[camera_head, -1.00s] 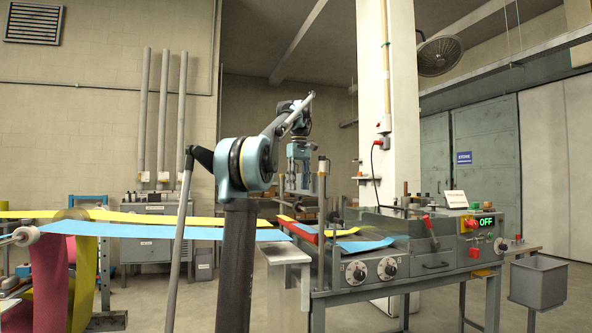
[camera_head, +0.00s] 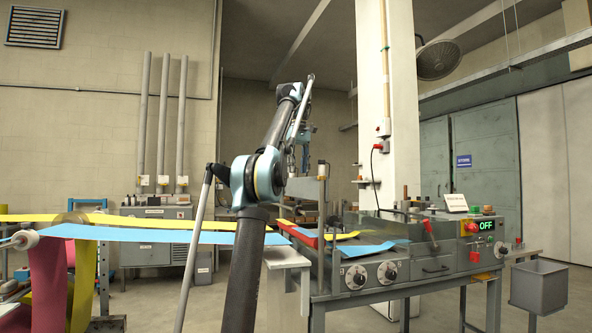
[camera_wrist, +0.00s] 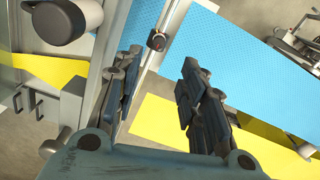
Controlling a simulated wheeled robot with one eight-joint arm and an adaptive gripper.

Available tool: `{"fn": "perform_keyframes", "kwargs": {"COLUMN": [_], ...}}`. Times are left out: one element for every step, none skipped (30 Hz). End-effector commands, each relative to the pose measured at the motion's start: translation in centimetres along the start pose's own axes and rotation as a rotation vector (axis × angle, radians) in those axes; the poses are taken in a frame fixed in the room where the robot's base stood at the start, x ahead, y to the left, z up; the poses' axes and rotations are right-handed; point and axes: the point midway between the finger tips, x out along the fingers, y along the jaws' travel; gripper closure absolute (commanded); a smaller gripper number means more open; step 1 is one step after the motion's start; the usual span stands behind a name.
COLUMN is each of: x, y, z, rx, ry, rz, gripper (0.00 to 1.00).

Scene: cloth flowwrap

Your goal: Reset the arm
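My arm rises in the middle of the head view, with its upper joint high above the machine. My gripper (camera_head: 304,160) hangs beyond the arm, partly hidden by it, above the left end of the machine. In the wrist view my gripper (camera_wrist: 160,70) shows two dark fingers well apart, with nothing between them. A blue web (camera_wrist: 225,50) and a yellow web (camera_wrist: 210,120) lie below the fingers. A grey metal rail or post with a round knob (camera_wrist: 157,41) shows just beyond the fingertips.
The wrapping machine (camera_head: 440,262) stands at right, its display reading OFF. Blue (camera_head: 150,234) and yellow (camera_head: 130,218) webs run from rolls at left toward it. A grey bin (camera_head: 539,285) hangs at its right end. The air above the machine's right part is clear.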

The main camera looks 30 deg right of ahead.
Motion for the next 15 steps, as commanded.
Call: {"fn": "perform_keyframes", "kwargs": {"x": [0.0, 0.01, 0.01, 0.01, 0.01, 0.01, 0.01, 0.01, 0.01, 0.01, 0.01, 0.02, 0.04, 0.08, 0.15], "y": [0.0, 0.0, 0.0, 0.0, 0.0, 0.0, 0.0, 0.0, 0.0, -0.01, -0.01, -0.08, -0.19, -0.37, -0.76], "z": [0.0, 0.0, 0.0, 0.0, 0.0, 0.0, 0.0, 0.0, 0.0, 0.0, 0.0, -0.01, -0.03, -0.08, -0.15], "rx": [0.0, 0.0, 0.0, 0.0, 0.0, 0.0, 0.0, 0.0, 0.0, 0.0, 0.0, 0.0, -0.001, -0.001, -0.002], "ry": [0.0, 0.0, 0.0, 0.0, 0.0, 0.0, 0.0, 0.0, 0.0, 0.0, 0.0, 0.0, 0.0, 0.001, 0.002], "rz": [0.0, 0.0, 0.0, 0.0, 0.0, 0.0, 0.0, 0.0, 0.0, 0.0, 0.0, 0.0, 0.0, 0.001, 0.001], "gripper": [0.62, 0.62, 0.62, 0.62, 0.62, 0.62, 0.62, 0.62, 0.62, 0.62, 0.62, 0.62, 0.62, 0.62, 0.62]}}
